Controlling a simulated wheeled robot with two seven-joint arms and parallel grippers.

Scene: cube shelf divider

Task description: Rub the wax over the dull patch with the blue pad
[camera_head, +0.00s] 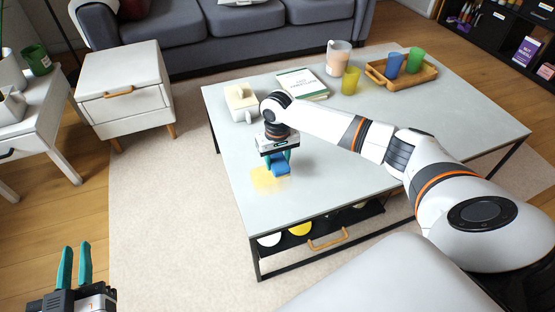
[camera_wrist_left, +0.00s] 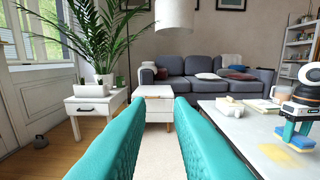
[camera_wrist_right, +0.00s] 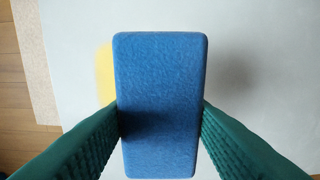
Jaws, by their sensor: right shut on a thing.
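The blue pad (camera_head: 281,168) is between the fingers of my right gripper (camera_head: 278,160), which is shut on it above the coffee table. The pad fills the middle of the right wrist view (camera_wrist_right: 160,105), with a finger pressed on each side. A yellow patch (camera_head: 266,180) lies on the tabletop beside and partly under the pad; its edge shows left of the pad in the right wrist view (camera_wrist_right: 105,75). I cannot tell whether the pad touches the table. My left gripper (camera_head: 75,266) is open and empty, off to the left of the table, above the floor.
The tabletop around the patch is clear.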

